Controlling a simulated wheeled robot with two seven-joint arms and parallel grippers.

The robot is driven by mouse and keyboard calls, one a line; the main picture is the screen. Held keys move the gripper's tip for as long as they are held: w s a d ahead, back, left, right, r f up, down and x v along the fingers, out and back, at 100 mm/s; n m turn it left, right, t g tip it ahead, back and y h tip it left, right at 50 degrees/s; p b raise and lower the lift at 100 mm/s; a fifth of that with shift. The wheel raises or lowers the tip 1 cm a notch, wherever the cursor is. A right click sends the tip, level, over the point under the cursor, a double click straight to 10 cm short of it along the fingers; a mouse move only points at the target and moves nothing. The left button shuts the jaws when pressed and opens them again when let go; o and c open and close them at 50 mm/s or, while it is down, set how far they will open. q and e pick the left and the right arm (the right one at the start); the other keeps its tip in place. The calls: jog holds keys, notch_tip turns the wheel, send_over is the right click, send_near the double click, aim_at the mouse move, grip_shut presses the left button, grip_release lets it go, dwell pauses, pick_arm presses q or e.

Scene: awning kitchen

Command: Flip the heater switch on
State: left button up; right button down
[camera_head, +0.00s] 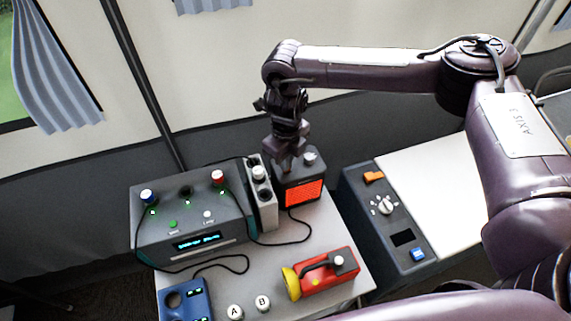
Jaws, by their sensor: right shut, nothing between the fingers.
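The heater (303,194) is a small dark box with a bright orange-red front grille, standing at the back right of the grey table. A light grey round knob (310,157) sits on its top. My right gripper (286,166) points down at the heater's top left, left of that knob. It is shut with nothing between its fingers. It hides part of the heater's top, and I cannot tell if the fingertips touch it. No separate switch shows clearly on the heater. My left gripper is not in view.
Left of the heater stand a narrow pale box (265,208) with knobs and a grey-teal console (190,225). A red-yellow flashlight (322,273), a blue device (185,302) and round A and B buttons are in front. A dark control panel (385,225) stands right. Cables cross the table.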

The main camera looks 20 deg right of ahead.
notch_tip(320, 180, up, 7)
jog(key=p, duration=0.5)
dwell(0.6)
